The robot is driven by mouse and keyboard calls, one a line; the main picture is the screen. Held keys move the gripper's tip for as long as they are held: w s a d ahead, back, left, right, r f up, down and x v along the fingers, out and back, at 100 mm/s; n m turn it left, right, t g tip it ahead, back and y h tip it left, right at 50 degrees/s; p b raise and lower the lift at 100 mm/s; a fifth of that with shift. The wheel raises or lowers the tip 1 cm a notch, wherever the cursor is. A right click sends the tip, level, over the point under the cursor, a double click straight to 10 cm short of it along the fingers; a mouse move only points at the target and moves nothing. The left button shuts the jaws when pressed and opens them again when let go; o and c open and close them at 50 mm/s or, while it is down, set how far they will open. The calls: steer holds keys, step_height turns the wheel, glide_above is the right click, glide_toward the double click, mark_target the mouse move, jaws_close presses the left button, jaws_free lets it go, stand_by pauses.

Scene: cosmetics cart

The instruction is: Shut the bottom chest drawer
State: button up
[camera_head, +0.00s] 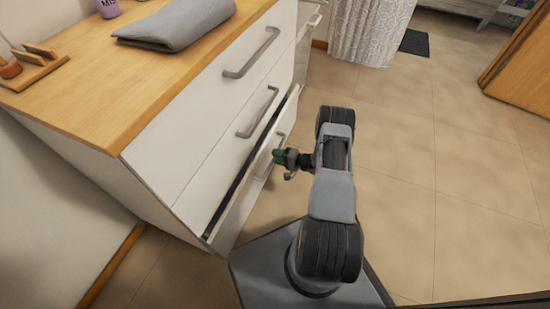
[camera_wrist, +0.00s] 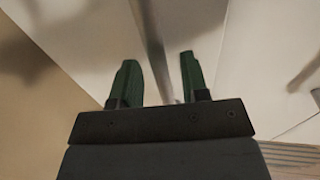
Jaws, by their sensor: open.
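The white chest (camera_head: 175,150) has three drawers with grey bar handles. The bottom drawer (camera_head: 235,215) stands slightly out, with a dark gap along its top edge. The middle drawer (camera_head: 215,160) and top drawer (camera_head: 205,100) look flush. My gripper (camera_head: 279,157) is at the bottom drawer's front, near its handle (camera_head: 266,160), which it partly hides. In the wrist view, the green fingers of my gripper (camera_wrist: 156,75) are spread apart. A narrow grey strip (camera_wrist: 153,45) runs up between them; I cannot tell whether it is the handle or an edge, or whether the fingers touch anything.
A folded grey towel (camera_head: 175,24), a purple cup (camera_head: 108,8) and a wooden stand (camera_head: 35,70) are on the wooden chest top. The tiled floor (camera_head: 400,140) to the right is clear. A white curtain (camera_head: 370,30) and a dark mat (camera_head: 414,43) are farther back.

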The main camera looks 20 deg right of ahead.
steer(key=shift+w+a+f, duration=0.1)
steer(key=shift+w+a, duration=0.35)
steer(key=shift+w, duration=0.05)
jaws_close()
stand_by(0.4)
